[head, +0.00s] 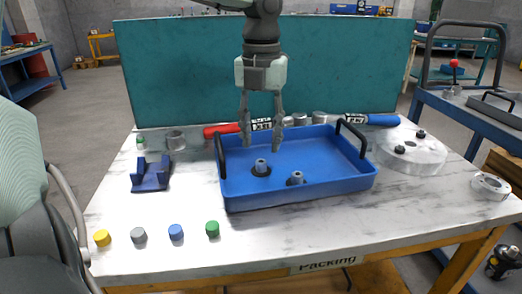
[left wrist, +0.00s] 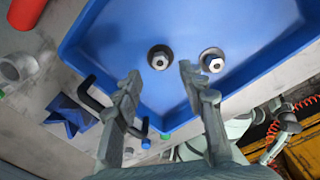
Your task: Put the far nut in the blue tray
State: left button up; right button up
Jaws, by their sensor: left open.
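The blue tray (head: 290,197) stands on the table's middle, with a black handle at each end. Two grey hex-topped pieces with dark round flanges stand in it: the farther one (head: 261,168) and the nearer one (head: 296,178). In the left wrist view they show as one piece (left wrist: 160,57) and another (left wrist: 212,60). I cannot tell whether either is the far nut. My left gripper (head: 261,149) is open and empty above the tray, pointing down over the farther piece; its fingers (left wrist: 161,77) are apart. My right gripper is not in view.
A pale round plate (head: 412,156) with two dark knobs lies right of the tray, a pale ring (head: 490,186) beyond. A dark blue cradle (head: 152,174) stands left. Several coloured caps line the front left. Red-handled (head: 222,130) and blue-handled (head: 383,120) tools lie behind the tray.

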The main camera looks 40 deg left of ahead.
aim_at(261, 161)
pick_arm(q)
notch_tip(261, 161, up, 8)
